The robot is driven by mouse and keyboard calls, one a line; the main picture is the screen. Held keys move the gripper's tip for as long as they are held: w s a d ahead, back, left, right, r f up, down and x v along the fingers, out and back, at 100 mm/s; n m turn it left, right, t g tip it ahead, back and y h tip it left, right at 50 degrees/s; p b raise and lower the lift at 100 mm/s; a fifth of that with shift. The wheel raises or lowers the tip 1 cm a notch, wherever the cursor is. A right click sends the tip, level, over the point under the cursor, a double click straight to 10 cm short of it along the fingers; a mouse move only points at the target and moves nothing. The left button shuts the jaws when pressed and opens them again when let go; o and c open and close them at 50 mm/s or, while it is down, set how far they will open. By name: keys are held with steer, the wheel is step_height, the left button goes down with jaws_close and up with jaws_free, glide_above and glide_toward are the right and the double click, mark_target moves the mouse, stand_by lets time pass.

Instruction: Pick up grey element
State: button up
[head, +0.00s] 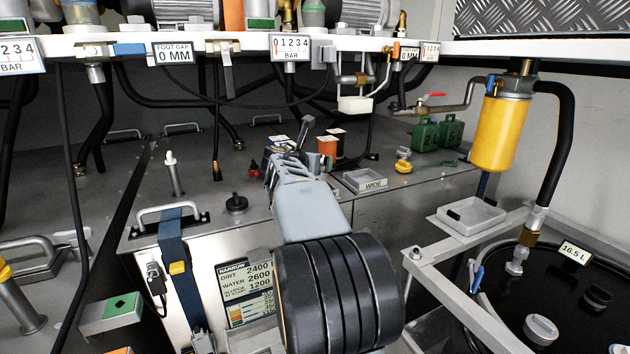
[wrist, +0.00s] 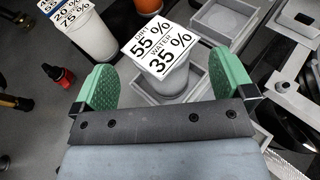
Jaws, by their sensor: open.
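A light grey cylinder (wrist: 172,84), taken as the grey element, stands in the wrist view under a white label reading 55 % and 35 %. It appears to stand in or over a square grey tray (wrist: 205,88). My gripper (wrist: 166,76) is open, with one green pad left of the cylinder and one right of it. Gaps show between the pads and the cylinder, so nothing is held. In the head view my gripper (head: 288,150) is over the bench top behind my forearm. I cannot make out the grey element there.
Another pale labelled cylinder (wrist: 92,38) stands at upper left in the wrist view. A shelf edge (head: 215,46) with hoses spans above.

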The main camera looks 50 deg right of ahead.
steer(key=shift+p+x, duration=0.45)
steer(key=shift+x, duration=2.1)
steer(key=shift+c, duration=0.4)
steer(key=shift+r, duration=0.1)
steer(key=c, duration=1.6)
steer(key=shift+o, duration=0.2)
steer(key=shift+r, duration=0.1)
steer(key=shift+r+p, duration=0.35)
steer(key=shift+r, duration=0.3)
steer(key=s+a+r, duration=0.9)
steer(key=a+r, duration=0.1)
steer(key=r, duration=0.1)
steer(key=shift+a+r, duration=0.25)
steer(key=shift+a, duration=0.15)
